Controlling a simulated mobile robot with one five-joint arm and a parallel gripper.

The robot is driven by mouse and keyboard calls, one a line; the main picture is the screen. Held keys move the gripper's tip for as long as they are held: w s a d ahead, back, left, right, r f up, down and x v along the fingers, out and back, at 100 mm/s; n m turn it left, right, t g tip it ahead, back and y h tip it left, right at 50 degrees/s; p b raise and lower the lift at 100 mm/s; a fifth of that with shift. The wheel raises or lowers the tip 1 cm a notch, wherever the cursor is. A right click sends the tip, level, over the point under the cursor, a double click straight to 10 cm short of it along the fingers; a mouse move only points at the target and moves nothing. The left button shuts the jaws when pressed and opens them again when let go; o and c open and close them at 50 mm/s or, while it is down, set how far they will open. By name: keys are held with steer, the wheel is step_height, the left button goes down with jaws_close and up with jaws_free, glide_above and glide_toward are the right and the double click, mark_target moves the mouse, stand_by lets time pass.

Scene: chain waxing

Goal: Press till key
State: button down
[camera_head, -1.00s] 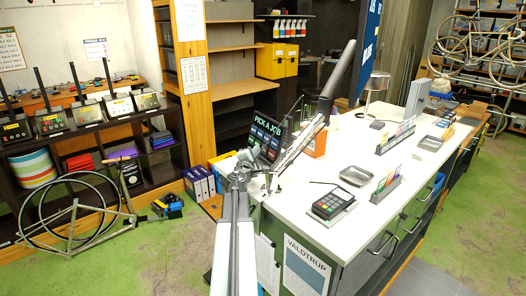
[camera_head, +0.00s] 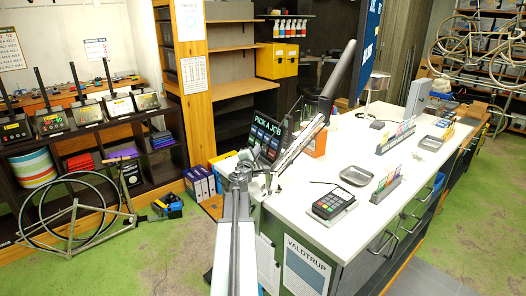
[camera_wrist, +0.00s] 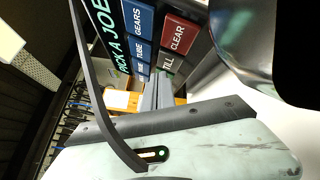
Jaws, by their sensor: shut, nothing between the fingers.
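A dark touch screen (camera_head: 267,137) headed PICK A JOB stands at the near left end of the white counter. In the wrist view the screen is close and turned on its side, with blue keys, a red CLEAR key (camera_wrist: 178,35) and a dark grey-green TILL key (camera_wrist: 167,65). My gripper (camera_wrist: 156,90) is shut and empty, its grey tips just below the TILL key in the picture. Part of that key is covered, and I cannot tell whether the tips touch it. In the head view the fingertips are too small to make out.
The white counter (camera_head: 300,200) bears a card reader (camera_head: 332,203), a metal tray (camera_head: 355,176), card racks and a lamp (camera_head: 374,90). A bike frame with wheels (camera_head: 75,215) leans at the left shelf. The green floor at left front is clear.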

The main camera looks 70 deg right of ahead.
steer(key=shift+s+d, duration=0.15)
steer(key=shift+s, duration=0.05)
steer(key=shift+s+d, duration=0.2)
steer(key=shift+s, duration=0.2)
stand_by(1.4)
steer(key=shift+w+a+f+b, duration=0.1)
steer(key=shift+a+f+b, duration=0.1)
steer(key=shift+a+b, duration=0.1)
steer(key=w+a, duration=0.1)
steer(key=w+a+r+p, duration=0.1)
steer(key=w, duration=0.1)
steer(key=shift+a, duration=0.4)
stand_by(0.8)
